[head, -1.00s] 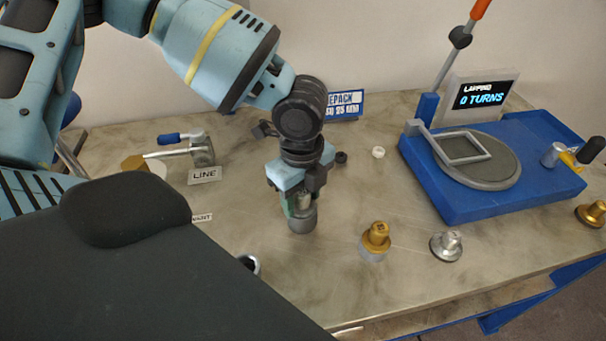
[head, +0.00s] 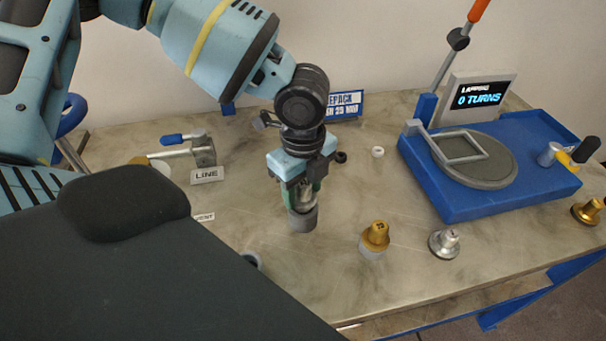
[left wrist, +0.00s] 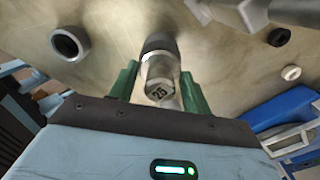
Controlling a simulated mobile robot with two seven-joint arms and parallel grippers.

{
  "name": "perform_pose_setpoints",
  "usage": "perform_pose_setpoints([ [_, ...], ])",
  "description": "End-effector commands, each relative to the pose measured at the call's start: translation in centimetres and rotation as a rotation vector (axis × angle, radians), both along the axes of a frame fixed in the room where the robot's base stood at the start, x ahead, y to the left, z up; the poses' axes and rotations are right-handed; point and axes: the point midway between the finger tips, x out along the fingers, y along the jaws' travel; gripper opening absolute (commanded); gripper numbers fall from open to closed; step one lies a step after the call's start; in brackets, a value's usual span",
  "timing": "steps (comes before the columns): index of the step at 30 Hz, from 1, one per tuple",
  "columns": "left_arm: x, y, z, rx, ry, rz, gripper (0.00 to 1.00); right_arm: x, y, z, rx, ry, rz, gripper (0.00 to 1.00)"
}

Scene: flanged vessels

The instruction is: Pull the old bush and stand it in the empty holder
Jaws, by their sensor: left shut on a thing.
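A silver bush (left wrist: 160,78) with "25" on its end face is gripped between the green fingers of my left gripper (left wrist: 158,92). In the head view my left gripper (head: 303,188) is shut on the bush, above a grey cylindrical holder (head: 302,219). The bush's lower end meets this holder; I cannot tell how deep it sits. An open, empty grey holder (left wrist: 68,43) shows at the upper left of the left wrist view. In the head view only its rim (head: 253,260) shows, mostly hidden by a dark link of my own. My right gripper is not in view.
A gold-topped piece (head: 376,236) and a silver one (head: 444,243) stand to the right. A blue lapping machine (head: 455,205) reads "0 TURNS". A lever valve (head: 203,150) is at the back left. Small black and white rings lie behind my gripper.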

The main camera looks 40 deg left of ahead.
Motion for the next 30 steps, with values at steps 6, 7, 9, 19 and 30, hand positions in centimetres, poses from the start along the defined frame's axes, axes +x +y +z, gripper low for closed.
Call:
perform_pose_setpoints([
  [6,0.1,0.0,0.9,0.0,-0.003,0.0,0.12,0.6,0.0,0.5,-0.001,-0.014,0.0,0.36],
  [7,0.1,0.0,1.0,0.0,-0.003,0.0,0.12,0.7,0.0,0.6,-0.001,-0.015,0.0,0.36],
  [9,0.1,0.0,1.3,0.0,-0.003,0.0,0.12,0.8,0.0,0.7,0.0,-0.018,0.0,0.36],
  [19,0.0,0.0,1.5,0.001,-0.001,0.0,0.12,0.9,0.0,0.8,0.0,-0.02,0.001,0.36],
  [30,0.1,0.0,3.1,0.0,-0.006,0.001,0.12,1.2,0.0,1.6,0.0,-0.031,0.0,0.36],
])
